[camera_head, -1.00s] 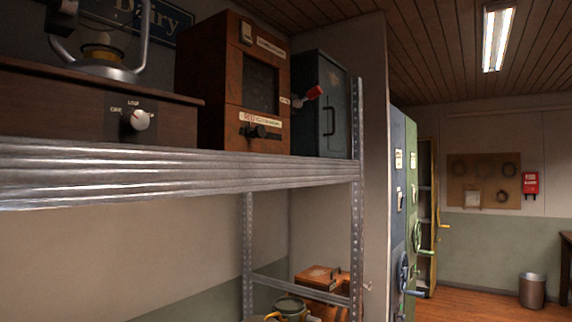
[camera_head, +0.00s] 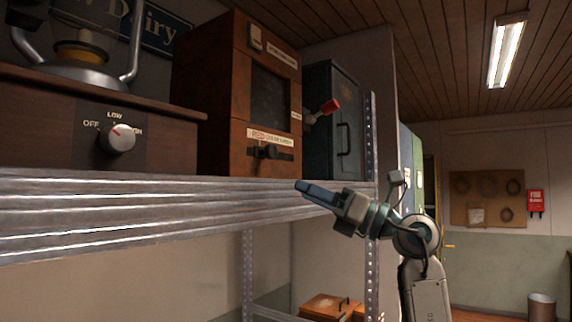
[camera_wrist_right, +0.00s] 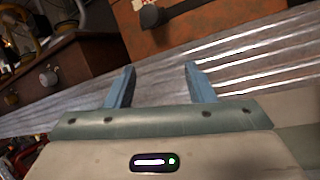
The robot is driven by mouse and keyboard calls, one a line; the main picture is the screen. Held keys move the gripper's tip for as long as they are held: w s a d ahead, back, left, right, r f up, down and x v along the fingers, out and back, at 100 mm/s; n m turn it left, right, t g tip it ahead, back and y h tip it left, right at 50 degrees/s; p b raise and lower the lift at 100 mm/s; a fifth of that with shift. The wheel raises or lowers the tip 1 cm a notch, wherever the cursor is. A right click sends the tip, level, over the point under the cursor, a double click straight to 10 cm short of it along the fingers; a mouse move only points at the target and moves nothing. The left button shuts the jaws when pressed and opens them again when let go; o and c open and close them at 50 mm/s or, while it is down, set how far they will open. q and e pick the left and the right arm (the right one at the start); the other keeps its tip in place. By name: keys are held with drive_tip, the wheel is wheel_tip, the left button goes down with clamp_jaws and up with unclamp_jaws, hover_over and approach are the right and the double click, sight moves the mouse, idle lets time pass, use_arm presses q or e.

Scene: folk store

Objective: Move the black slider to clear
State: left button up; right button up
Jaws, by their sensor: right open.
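The black slider (camera_head: 267,152) sits on a labelled strip low on the front of a brown wooden box on the shelf. The label reads partly as red and another word; the small print is hard to read. My right gripper (camera_head: 301,188) is in front of the shelf edge, below and a little right of the slider, apart from it. In the right wrist view its two blue fingers (camera_wrist_right: 157,82) stand apart with nothing between them. The black slider (camera_wrist_right: 153,15) shows at the top of that view, beyond the fingertips. My left gripper is not in view.
The metal shelf edge (camera_head: 140,217) runs just behind my right gripper. A box with a silver knob (camera_head: 119,138) stands left. A dark metal cabinet (camera_head: 333,125) and a red-tipped lever (camera_head: 328,107) are right of the wooden box.

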sight(274, 150)
wheel_tip(274, 150, up, 8)
drive_tip(key=s+t+h, duration=0.1)
drive_tip(key=s+h, duration=0.2)
drive_tip(key=h, duration=0.2)
drive_tip(key=shift+n+h, duration=0.3)
drive_tip(key=shift+h, duration=0.2)
drive_tip(key=p+x, duration=0.1)
drive_tip(key=x, duration=0.2)
drive_tip(key=r+p+x, duration=0.1)
drive_tip(key=p+x, duration=0.1)
drive_tip(key=x, duration=0.1)
drive_tip(key=p+x, duration=0.2)
drive_tip(key=x, duration=0.1)
drive_tip(key=shift+w+d+r, duration=0.15)
drive_tip(key=shift+w, duration=0.15)
drive_tip(key=shift+w+a+f+p, duration=0.2)
drive_tip(key=shift+w+a+p, duration=0.25)
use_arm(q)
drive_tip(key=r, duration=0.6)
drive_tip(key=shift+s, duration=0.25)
use_arm(e)
drive_tip(key=shift+c, duration=0.4)
